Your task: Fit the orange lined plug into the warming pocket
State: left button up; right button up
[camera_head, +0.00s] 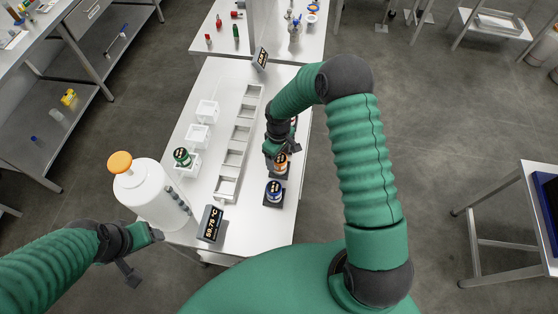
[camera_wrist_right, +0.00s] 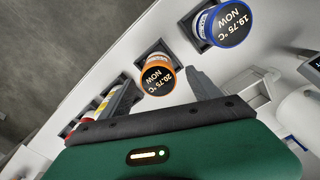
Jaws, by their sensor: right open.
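The orange lined plug (camera_head: 281,163) stands in a dark square holder on the right side of the white table. Its top reads 20.75 °C in the right wrist view (camera_wrist_right: 157,75). My right gripper (camera_head: 274,151) is open above it; in the wrist view its two fingers lie on either side of the plug, with no clear contact. My left gripper (camera_head: 145,254) is open and empty at the lower left, by the white tank. A row of square pockets (camera_head: 236,157) runs along the table's middle; I cannot tell which is the warming pocket.
A blue-banded plug (camera_head: 274,190) stands just nearer, reading 19.75 °C in the wrist view (camera_wrist_right: 223,25). White boxes (camera_head: 198,137) line the left, with a green plug (camera_head: 182,157) near them. A display (camera_head: 211,223) and a white tank (camera_head: 152,195) stand in front.

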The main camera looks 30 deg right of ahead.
jog(key=shift+f, duration=0.55)
jog(key=shift+d, duration=0.25)
jog(key=c, duration=0.9)
jog(key=shift+a, duration=0.15)
grip_shut()
